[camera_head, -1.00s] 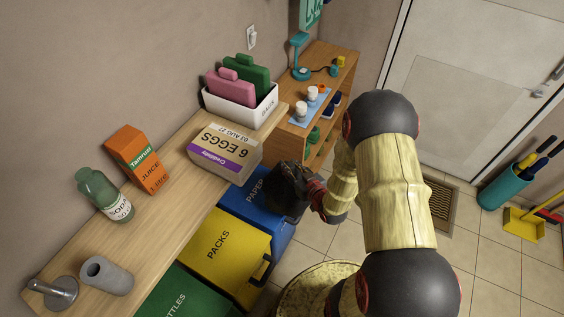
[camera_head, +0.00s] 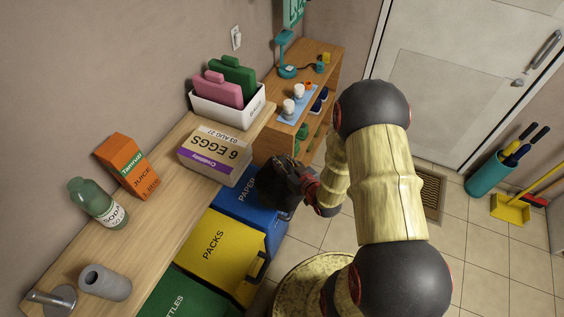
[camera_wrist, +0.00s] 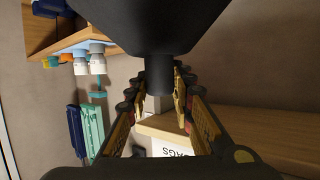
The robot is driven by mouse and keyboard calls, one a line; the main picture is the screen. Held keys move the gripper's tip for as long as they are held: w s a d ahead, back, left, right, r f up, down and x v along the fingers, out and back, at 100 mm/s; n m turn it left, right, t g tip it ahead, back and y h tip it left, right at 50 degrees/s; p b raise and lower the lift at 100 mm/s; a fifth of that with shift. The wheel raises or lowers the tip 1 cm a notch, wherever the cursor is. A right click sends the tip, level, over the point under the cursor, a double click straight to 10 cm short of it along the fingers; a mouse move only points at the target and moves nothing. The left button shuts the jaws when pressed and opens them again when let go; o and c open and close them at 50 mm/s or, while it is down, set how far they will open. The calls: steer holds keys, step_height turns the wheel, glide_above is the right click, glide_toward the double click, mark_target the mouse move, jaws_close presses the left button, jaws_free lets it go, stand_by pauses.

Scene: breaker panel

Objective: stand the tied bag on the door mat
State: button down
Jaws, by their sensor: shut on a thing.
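The tied bag (camera_head: 279,188) is black and hangs in my gripper (camera_head: 300,176), in front of the blue PAPER bin in the head view. In the wrist view the bag (camera_wrist: 150,22) fills the top, and its narrow neck (camera_wrist: 158,76) lies between the two fingers of my gripper (camera_wrist: 158,92). My gripper is shut on that neck. The bag is clear of the floor. The door mat (camera_head: 434,191) lies on the tiles before the white door, to the right of the bag. My arm hides its left part.
Yellow PACKS bin (camera_head: 222,251) and blue PAPER bin (camera_head: 238,206) stand under the wooden counter (camera_head: 165,197). The counter holds an egg box (camera_head: 215,154) and a white bags tray (camera_head: 228,108). A teal holder (camera_head: 490,174) and yellow dustpan (camera_head: 510,208) stand right of the mat.

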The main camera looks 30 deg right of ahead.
steer(key=shift+w+r+p, duration=0.1)
steer(key=shift+r+p, duration=0.6)
steer(key=shift+r, duration=0.65)
steer(key=shift+f, duration=0.1)
